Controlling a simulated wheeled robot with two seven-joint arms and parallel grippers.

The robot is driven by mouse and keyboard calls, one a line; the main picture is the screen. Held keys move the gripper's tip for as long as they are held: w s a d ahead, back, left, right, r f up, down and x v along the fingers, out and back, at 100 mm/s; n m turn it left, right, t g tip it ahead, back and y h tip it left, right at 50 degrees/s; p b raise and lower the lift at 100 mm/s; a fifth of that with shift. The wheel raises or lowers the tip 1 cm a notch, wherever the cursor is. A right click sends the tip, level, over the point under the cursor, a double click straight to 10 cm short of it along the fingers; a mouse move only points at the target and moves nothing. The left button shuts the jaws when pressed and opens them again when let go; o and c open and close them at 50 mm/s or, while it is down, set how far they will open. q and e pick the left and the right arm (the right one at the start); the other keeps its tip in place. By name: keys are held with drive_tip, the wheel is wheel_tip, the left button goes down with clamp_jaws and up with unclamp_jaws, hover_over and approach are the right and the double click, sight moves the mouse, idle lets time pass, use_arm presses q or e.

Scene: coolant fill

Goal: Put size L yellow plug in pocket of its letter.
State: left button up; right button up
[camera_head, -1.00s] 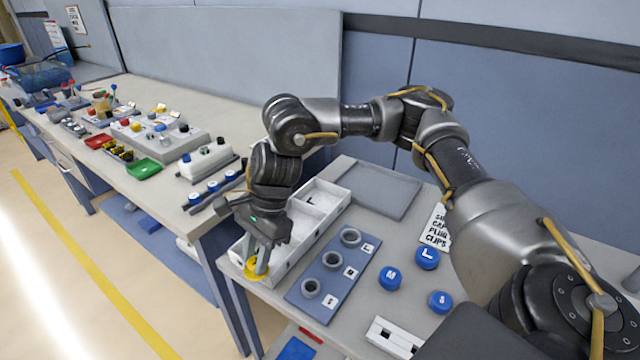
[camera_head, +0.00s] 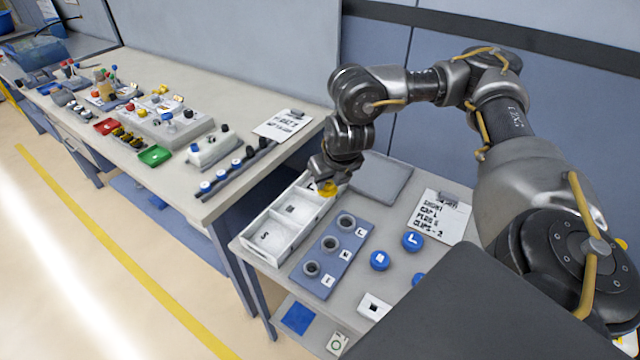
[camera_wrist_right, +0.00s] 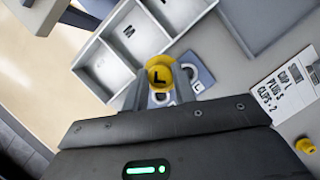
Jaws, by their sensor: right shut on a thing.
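My right gripper (camera_head: 335,180) is shut on the yellow plug (camera_head: 327,188), holding it raised near the far end of the white three-pocket tray (camera_head: 285,262). In the right wrist view the plug (camera_wrist_right: 160,74) shows a black L between the fingertips (camera_wrist_right: 160,88). The tray (camera_wrist_right: 118,52) also shows there, beyond the plug. In the head view the S and M pockets are empty; the gripper and plug partly hide the far pocket. My left gripper is not in view.
A blue board (camera_head: 328,262) with three grey rings lettered S, M and L lies beside the tray. Blue caps (camera_head: 412,240), a grey tray (camera_head: 380,178) and a printed sheet (camera_head: 440,217) lie right of it. Another yellow piece (camera_wrist_right: 306,146) lies at the right wrist view's edge.

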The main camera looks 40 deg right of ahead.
drive_tip(key=w+d+f+b, duration=0.1)
drive_tip(key=w+d+f, duration=0.1)
drive_tip(key=w+f, duration=0.1)
drive_tip(key=w+d+f+b, duration=0.2)
drive_tip(key=w+f, duration=0.1)
drive_tip(key=w, duration=0.1)
drive_tip(key=w+d+f+b, duration=0.2)
drive_tip(key=w+f, duration=0.1)
drive_tip(key=shift+w+d, duration=0.25)
drive_tip(key=shift+d, duration=0.1)
drive_tip(key=shift+w+d+f, duration=0.2)
drive_tip(key=shift+w+d, duration=0.05)
drive_tip(key=shift+w, duration=0.15)
drive_tip(key=shift+f+b, duration=0.15)
drive_tip(key=shift+b, duration=0.2)
drive_tip(key=f, duration=0.3)
drive_tip(key=shift+w+d+f+p, duration=0.15)
drive_tip(key=shift+w+f+p, duration=0.05)
drive_tip(key=shift+p, duration=0.1)
